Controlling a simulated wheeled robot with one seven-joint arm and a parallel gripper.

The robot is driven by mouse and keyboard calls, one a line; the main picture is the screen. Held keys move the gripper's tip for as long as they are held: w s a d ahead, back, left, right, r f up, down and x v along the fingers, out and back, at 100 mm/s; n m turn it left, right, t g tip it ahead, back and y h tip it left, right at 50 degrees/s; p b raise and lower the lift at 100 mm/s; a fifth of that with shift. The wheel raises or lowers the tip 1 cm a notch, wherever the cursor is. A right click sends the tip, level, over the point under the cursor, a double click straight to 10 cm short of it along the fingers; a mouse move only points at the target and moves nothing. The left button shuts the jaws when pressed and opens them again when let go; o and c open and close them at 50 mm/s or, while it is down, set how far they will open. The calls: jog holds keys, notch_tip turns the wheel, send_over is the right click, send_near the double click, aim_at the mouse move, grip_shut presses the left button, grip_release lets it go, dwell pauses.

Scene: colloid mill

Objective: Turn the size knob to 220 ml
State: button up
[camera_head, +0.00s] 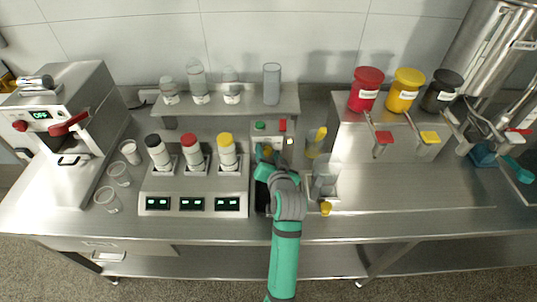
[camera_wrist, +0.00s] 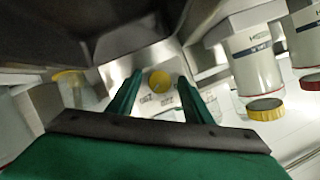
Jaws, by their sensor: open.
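The size knob (camera_wrist: 159,82) is round and yellow, on a pale panel with small printed labels in the wrist view. The labels are too blurred to read for certain, and I cannot tell which one the knob points to. My gripper (camera_wrist: 159,90) is open, with one green finger on each side of the knob in the picture. I cannot tell whether the fingers touch it. In the head view my gripper (camera_head: 267,153) is at the front of the small machine (camera_head: 258,141) with green and red buttons, and my arm hides much of that front.
Left of the machine, bottles with black, red and yellow (camera_head: 227,148) caps stand on a dosing unit (camera_head: 193,200) with displays. A clear jug (camera_head: 325,178) stands close on the right. A shelf (camera_head: 225,104) with glassware is behind. The bench at the right front is clear.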

jog(key=c, duration=1.1)
jog(key=shift+o, duration=0.2)
jog(key=n+h, duration=0.2)
jog(key=n, duration=0.2)
jog(key=shift+a+r+h, duration=0.1)
jog(key=shift+a+h, duration=0.15)
jog(key=shift+h, duration=0.15)
jog(key=n+h, duration=0.2)
jog(key=n, duration=0.1)
jog(key=shift+a+n+h, duration=0.15)
jog(key=shift+n+h, duration=0.25)
jog(key=o, duration=1.1)
jog(key=shift+c, duration=0.2)
